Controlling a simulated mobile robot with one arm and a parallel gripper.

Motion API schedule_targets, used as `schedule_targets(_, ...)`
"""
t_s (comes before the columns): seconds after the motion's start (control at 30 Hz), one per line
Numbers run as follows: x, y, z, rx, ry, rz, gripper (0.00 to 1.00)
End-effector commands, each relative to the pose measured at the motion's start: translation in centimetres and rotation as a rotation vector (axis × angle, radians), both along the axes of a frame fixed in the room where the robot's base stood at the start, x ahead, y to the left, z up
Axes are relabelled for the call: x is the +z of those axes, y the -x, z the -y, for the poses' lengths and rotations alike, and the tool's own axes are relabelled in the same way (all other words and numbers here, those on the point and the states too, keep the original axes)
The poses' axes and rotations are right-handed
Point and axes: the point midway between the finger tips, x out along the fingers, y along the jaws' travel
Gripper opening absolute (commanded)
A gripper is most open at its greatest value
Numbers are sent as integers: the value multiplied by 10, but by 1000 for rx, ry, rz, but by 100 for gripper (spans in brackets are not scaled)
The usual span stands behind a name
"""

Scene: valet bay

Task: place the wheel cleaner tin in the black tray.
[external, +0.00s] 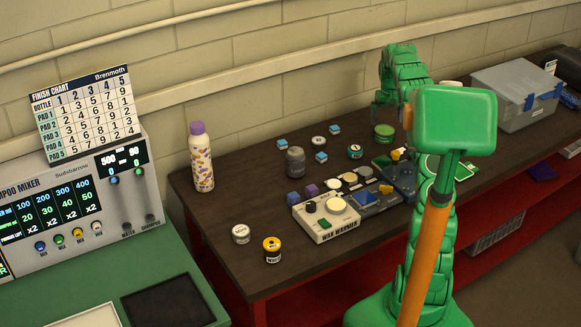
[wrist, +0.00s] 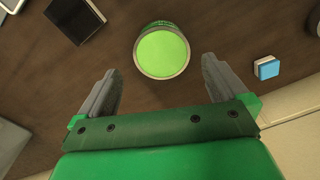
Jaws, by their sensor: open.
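A green tin (wrist: 162,52) stands on the dark wooden table, its light green lid facing up. It also shows in the external view (external: 383,132), towards the back of the table. My gripper (wrist: 160,76) is open and empty above the table, and the green tin lies just beyond and between its fingertips in the wrist view. Which tin is the wheel cleaner cannot be read from any label. The black tray (external: 168,302) lies on the green bench at the lower left and looks empty.
A white tray (external: 86,318) lies beside the black one. Other tins, white (external: 241,234), yellow (external: 272,250) and grey (external: 296,161), stand on the table. The wax warmer (external: 327,218), a tall bottle (external: 202,158) and small blue blocks (external: 321,157) are also there.

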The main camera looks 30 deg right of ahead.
Motion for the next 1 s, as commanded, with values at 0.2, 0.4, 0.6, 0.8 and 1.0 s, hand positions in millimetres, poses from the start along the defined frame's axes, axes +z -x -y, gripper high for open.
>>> schedule_targets(0.2, -16, 0, 1, -2, 0, 1, 100)
schedule_targets(0.4, -37, 0, -2, -1, 0, -3, 100)
schedule_targets(0.6, -61, -1, -2, -1, 1, 0, 100)
schedule_targets(0.8, -64, -1, -2, 0, 2, 1, 100)
schedule_targets(1.0, -64, -1, -2, 0, 1, 1, 80)
